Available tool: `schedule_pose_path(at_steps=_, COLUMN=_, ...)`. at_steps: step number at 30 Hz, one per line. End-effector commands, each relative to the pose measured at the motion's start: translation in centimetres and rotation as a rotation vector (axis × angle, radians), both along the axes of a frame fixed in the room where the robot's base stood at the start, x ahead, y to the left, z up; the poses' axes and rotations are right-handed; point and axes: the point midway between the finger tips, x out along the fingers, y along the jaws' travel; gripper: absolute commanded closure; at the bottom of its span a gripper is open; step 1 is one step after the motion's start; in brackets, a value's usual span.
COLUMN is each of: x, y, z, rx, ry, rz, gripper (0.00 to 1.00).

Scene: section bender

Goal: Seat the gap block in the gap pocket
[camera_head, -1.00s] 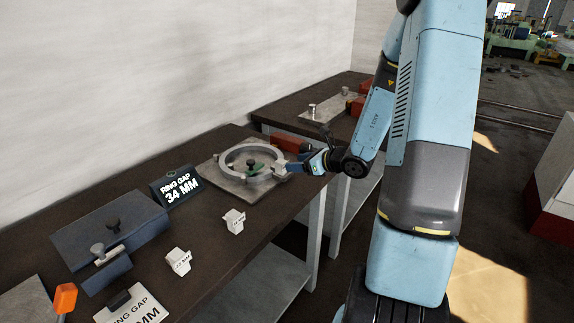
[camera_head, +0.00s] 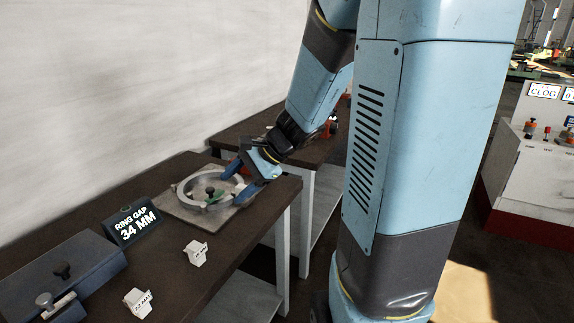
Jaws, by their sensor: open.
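My gripper (camera_head: 240,181) is open at the ring's right side, one blue finger behind and one in front of the rim. The gap pocket and anything between my fingers are hidden or too small to make out. Two white marked blocks, a nearer one (camera_head: 138,302) and a farther one (camera_head: 196,253), stand on the bench in front of the plate. I cannot see a gap block in the ring.
A dark sign (camera_head: 132,224) reading "RING GAP 34 MM" stands left of the plate. A second bench (camera_head: 238,131) stands behind. A white control console (camera_head: 541,180) is at the right.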

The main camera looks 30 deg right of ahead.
Motion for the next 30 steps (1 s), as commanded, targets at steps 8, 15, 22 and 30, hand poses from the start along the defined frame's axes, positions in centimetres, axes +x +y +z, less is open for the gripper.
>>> schedule_pose_path(at_steps=8, x=-6.3, y=0.5, z=3.5, rx=-0.353, ry=-0.181, rz=0.351, gripper=0.38)
schedule_pose_path(at_steps=15, x=-10.9, y=-1.3, z=6.4, rx=-0.669, ry=-0.337, rz=0.61, gripper=0.38)
schedule_pose_path(at_steps=22, x=-14.1, y=-3.9, z=9.3, rx=-0.947, ry=-0.466, rz=0.789, gripper=0.38)
schedule_pose_path(at_steps=30, x=-15.4, y=-5.3, z=10.9, rx=-1.09, ry=-0.523, rz=0.865, gripper=0.38)
